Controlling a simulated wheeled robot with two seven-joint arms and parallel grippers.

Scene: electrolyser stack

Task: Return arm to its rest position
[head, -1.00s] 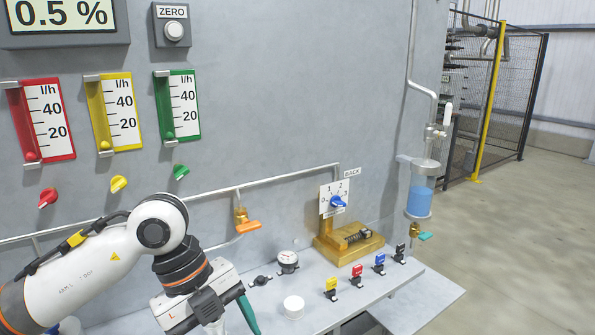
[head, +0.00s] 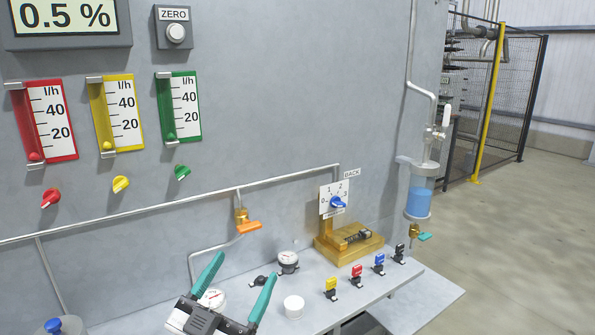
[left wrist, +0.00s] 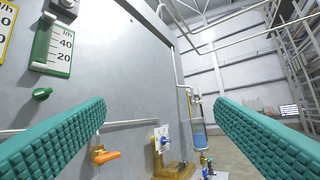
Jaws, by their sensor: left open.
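My left gripper (head: 238,286) is at the bottom of the head view, over the near part of the grey bench. Its two teal fingers are spread apart with nothing between them. In the left wrist view, the same open gripper (left wrist: 160,125) frames the wall, with one finger at each side. A round gauge (head: 212,299) shows behind the fingers in the head view. Most of my left arm is out of the head view. My right gripper does not show.
The grey wall carries red, yellow and green flowmeters (head: 180,108) with knobs, and an orange-handled valve (head: 247,226). A blue-filled vessel (head: 419,200) hangs at right.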

